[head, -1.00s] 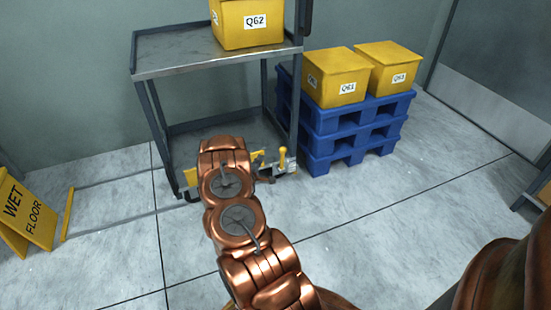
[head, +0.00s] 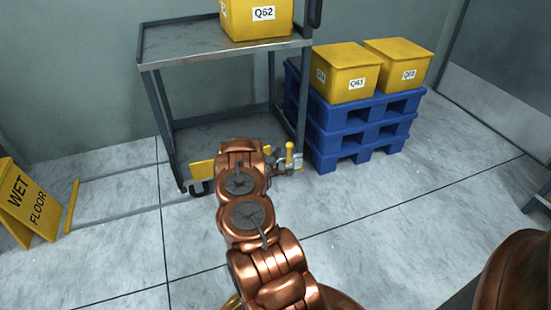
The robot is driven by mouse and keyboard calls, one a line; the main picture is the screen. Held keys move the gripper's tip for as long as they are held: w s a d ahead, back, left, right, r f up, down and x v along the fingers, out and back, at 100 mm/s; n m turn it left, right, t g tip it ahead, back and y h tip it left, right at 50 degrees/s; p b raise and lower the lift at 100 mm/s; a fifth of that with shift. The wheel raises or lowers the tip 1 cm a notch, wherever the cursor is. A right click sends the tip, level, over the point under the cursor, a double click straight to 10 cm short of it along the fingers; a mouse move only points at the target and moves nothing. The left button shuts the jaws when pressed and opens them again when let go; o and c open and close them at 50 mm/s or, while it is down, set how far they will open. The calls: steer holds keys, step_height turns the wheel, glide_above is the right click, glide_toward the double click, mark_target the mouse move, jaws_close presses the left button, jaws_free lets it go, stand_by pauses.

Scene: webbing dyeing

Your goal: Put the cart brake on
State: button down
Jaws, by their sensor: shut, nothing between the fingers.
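The cart (head: 222,48) is a grey metal two-shelf trolley in the middle of the head view. A small upright yellow lever (head: 289,152) stands on a grey bracket at the cart's lower right front corner, and looks like the brake handle. A yellow strip (head: 201,171) runs along the lower front edge to the left. My copper arm reaches forward to the cart's lower front and covers the middle of that edge.
A yellow box marked Q62 (head: 258,20) sits on the cart's top shelf. Blue stacked pallets (head: 350,130) with two yellow boxes stand close to the cart's right. A yellow wet floor sign (head: 27,205) stands at left. The floor right of my arm is clear.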

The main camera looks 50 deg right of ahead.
steer(key=b, duration=0.2)
glide_above(289, 156)
steer(key=w+a, duration=0.2)
steer(key=w, duration=0.1)
steer(key=shift+d+f, duration=0.25)
